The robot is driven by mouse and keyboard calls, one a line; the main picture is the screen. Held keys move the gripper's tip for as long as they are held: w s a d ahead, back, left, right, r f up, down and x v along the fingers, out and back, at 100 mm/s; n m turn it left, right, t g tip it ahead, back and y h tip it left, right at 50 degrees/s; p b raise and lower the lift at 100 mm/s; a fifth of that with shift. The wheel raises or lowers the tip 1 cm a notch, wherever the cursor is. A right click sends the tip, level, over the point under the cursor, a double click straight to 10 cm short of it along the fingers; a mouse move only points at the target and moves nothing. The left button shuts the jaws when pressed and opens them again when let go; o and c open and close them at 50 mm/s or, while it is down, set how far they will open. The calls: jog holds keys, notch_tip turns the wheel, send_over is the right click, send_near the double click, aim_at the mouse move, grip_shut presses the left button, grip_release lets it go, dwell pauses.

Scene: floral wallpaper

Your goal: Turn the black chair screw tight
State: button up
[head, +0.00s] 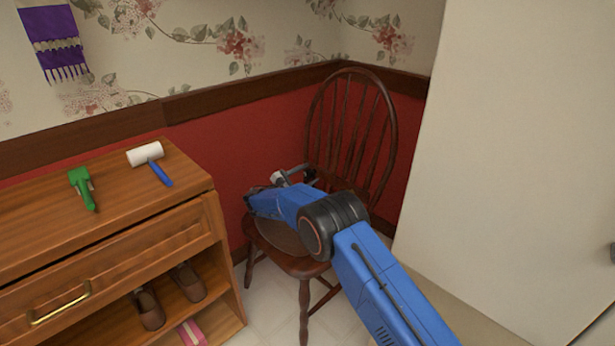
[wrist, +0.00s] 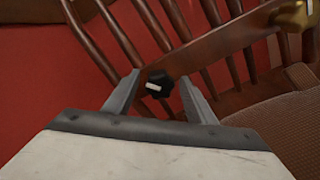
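The black chair screw (wrist: 158,84) is a small dark knob with a white mark on a wooden bar of the chair, in the middle of the wrist view. My gripper (wrist: 159,76) is open, with one grey finger on each side of the screw. A gap shows between the screw and each finger; I cannot tell the exact depth between them. The brown wooden chair (head: 311,130) stands in the corner in the head view, where my blue arm covers part of its seat. The screw cannot be made out in the head view.
A wooden cabinet (head: 205,225) stands at left, with a green tool (head: 82,186) and a lint roller (head: 146,154) on top and shoes (head: 150,308) below. A pale tall panel (head: 510,150) is close on the right. A brass-coloured piece (wrist: 291,14) shows at the bar's upper end.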

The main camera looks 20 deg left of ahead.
jog(key=v, duration=1.2)
dwell(0.3)
